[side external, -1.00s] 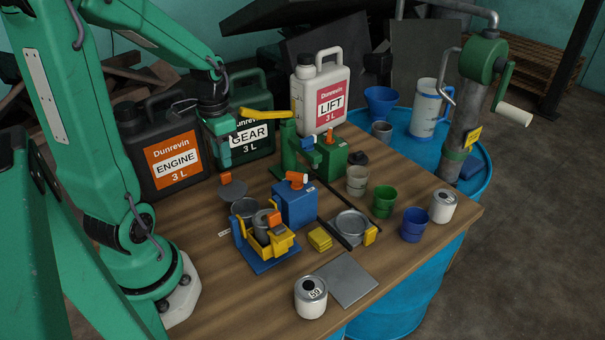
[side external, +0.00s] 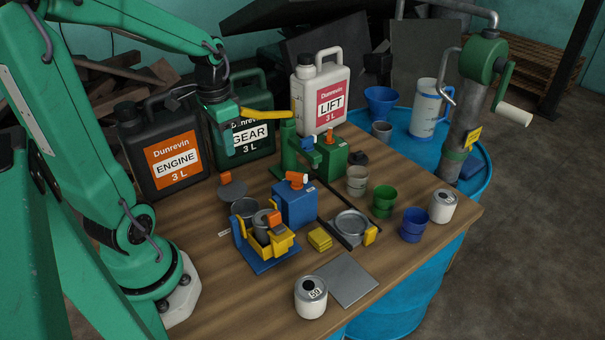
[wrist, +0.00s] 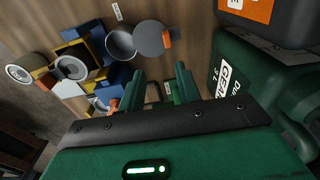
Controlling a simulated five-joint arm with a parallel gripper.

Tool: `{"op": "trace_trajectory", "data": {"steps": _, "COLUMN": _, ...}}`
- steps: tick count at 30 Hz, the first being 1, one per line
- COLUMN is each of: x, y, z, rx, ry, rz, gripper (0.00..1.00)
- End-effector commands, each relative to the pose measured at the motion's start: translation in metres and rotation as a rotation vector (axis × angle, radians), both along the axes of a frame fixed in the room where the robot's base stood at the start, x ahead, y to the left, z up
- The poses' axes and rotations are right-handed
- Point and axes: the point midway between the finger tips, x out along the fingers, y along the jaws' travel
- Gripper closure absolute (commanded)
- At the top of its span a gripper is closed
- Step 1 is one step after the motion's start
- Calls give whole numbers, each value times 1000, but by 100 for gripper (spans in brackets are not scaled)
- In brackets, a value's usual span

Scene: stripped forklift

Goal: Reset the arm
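My green arm reaches over the wooden table from the left in the side external view.
An orange-labelled ENGINE jug (side external: 162,150) stands left of my gripper, and a white LIFT jug (side external: 320,90) behind to the right. A blue box (side external: 295,206), a yellow-blue stand with a can (side external: 262,240) and several small cups occupy the table. A grey plate (side external: 347,279) lies in front.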

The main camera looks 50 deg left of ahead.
Motion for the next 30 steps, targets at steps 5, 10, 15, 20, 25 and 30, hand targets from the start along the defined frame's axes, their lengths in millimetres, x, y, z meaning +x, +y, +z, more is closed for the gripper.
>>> {"op": "trace_trajectory", "data": {"steps": 5, "x": 4, "y": -31, "z": 20, "rx": 30, "ry": -81, "rz": -9, "gripper": 66}}
{"op": "trace_trajectory", "data": {"steps": 10, "x": 2, "y": -64, "z": 40, "rx": 44, "ry": -174, "rz": -10, "gripper": 66}}
{"op": "trace_trajectory", "data": {"steps": 15, "x": -5, "y": -95, "z": 57, "rx": 38, "ry": -273, "rz": -12, "gripper": 66}}
{"op": "trace_trajectory", "data": {"steps": 20, "x": -14, "y": -120, "z": 69, "rx": 15, "ry": -360, "rz": -11, "gripper": 66}}
{"op": "trace_trajectory", "data": {"steps": 25, "x": -22, "y": -137, "z": 77, "rx": -13, "ry": -421, "rz": -10, "gripper": 66}}
{"op": "trace_trajectory", "data": {"steps": 30, "x": -26, "y": -144, "z": 79, "rx": -26, "ry": -443, "rz": -7, "gripper": 66}}
